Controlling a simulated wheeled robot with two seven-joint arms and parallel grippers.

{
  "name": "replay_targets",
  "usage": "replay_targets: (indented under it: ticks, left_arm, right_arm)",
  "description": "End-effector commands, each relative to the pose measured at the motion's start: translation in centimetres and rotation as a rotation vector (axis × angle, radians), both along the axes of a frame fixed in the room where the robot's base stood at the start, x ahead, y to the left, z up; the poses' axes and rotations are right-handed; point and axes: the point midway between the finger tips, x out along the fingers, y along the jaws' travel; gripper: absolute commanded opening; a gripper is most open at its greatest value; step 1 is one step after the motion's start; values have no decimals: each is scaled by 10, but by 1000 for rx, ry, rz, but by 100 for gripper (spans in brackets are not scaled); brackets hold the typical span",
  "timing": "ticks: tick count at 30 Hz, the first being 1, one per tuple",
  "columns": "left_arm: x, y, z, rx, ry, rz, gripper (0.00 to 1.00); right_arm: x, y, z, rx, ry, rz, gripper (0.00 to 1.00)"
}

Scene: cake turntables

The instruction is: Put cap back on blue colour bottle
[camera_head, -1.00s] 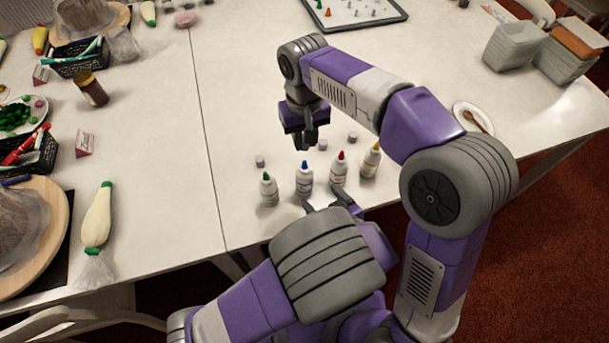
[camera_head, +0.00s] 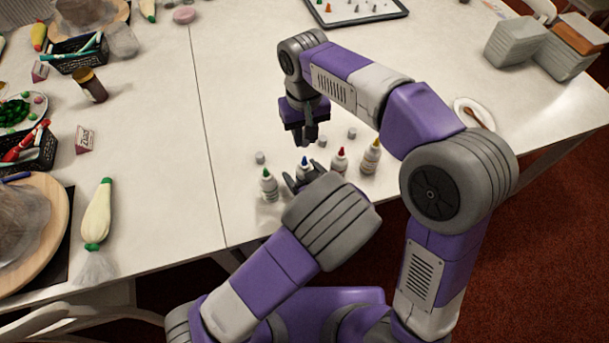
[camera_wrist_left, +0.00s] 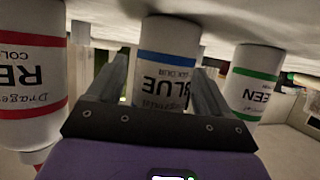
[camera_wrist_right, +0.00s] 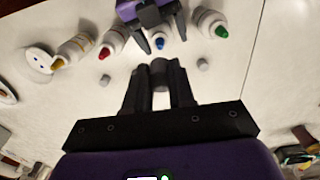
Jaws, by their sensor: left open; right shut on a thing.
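The blue colour bottle (camera_head: 304,166), white with a blue tip, stands upright between the green-tipped bottle (camera_head: 268,184) and the red-tipped bottle (camera_head: 339,160). My left gripper (camera_head: 298,183) is open with its fingers on either side of it; the left wrist view shows the blue-banded label (camera_wrist_left: 165,75) between them. Whether the fingers touch it is unclear. My right gripper (camera_head: 306,141) is above the table just behind the blue bottle, pointing down. It is shut on a small grey cap (camera_wrist_right: 159,68), seen between its fingertips in the right wrist view. The blue tip (camera_wrist_right: 160,43) is uncapped.
A yellow-tipped bottle (camera_head: 371,157) stands at the row's right end. Loose grey caps lie behind the row, one at left (camera_head: 260,157) and one at right (camera_head: 352,133). A piping bag (camera_head: 98,214) lies at left. The table between is clear.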

Motion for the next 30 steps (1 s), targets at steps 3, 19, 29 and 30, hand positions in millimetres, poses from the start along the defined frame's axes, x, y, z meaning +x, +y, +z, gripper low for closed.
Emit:
replay_targets:
  ticks: [3,19,29,30]
  left_arm:
    - [3,2,-1,-1,0,0,80]
    - [3,1,-1,0,1,0,35]
    - [3,1,-1,0,0,0,0]
    - [3,1,-1,0,0,0,0]
  right_arm:
    - [0,0,0,0,0,0,0]
    - [0,0,0,0,0,0,0]
    - [0,0,-3,-1,2,0,0]
    - [0,0,-7,-2,3,0,0]
